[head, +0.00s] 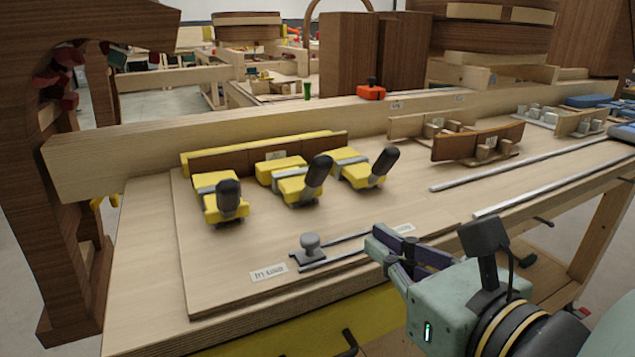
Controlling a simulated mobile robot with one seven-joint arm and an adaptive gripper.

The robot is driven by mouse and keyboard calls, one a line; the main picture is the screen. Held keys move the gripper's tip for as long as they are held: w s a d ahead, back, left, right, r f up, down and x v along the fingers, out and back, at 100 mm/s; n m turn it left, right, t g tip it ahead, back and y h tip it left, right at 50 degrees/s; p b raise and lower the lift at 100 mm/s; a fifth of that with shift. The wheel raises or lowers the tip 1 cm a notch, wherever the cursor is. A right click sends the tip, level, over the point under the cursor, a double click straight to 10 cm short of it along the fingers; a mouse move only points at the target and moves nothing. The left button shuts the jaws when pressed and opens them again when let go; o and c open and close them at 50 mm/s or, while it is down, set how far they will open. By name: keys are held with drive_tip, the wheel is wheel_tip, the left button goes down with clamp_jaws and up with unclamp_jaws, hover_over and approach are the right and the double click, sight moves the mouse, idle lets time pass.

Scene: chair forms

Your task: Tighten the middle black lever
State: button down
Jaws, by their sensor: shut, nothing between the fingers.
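Three yellow clamps with black levers stand in a row on the wooden board, along a dark wood strip (225,160). The middle black lever (318,172) sits on its yellow clamp (298,189) and points up, leaning right. The left black lever (229,195) is upright and seen nearly end-on. The right black lever (383,163) leans up to the right. My gripper (374,240) is at the lower right, in front of and to the right of the middle clamp, apart from all three levers. Its fingers are shut and hold nothing.
A grey knob on a small base (311,247) stands near the board's front edge, beside a metal rail and a white label (269,273). Curved brown wood pieces (478,142) stand at the right. A dark wooden post (62,180) rises at the left. Bare board lies between clamps and knob.

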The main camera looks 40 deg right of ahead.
drive_tip(key=p, duration=0.2)
approach(316, 183)
drive_tip(key=f, duration=0.1)
drive_tip(key=w+f, duration=0.1)
drive_tip(key=f, duration=0.1)
drive_tip(key=shift+w, duration=0.1)
drive_tip(key=w+r+p, duration=0.1)
drive_tip(key=w, duration=0.1)
drive_tip(key=shift+w+d+r+p, duration=0.35)
drive_tip(key=shift+w+d+r, duration=0.15)
drive_tip(key=shift+w, duration=0.25)
drive_tip(key=shift+d+r, duration=0.1)
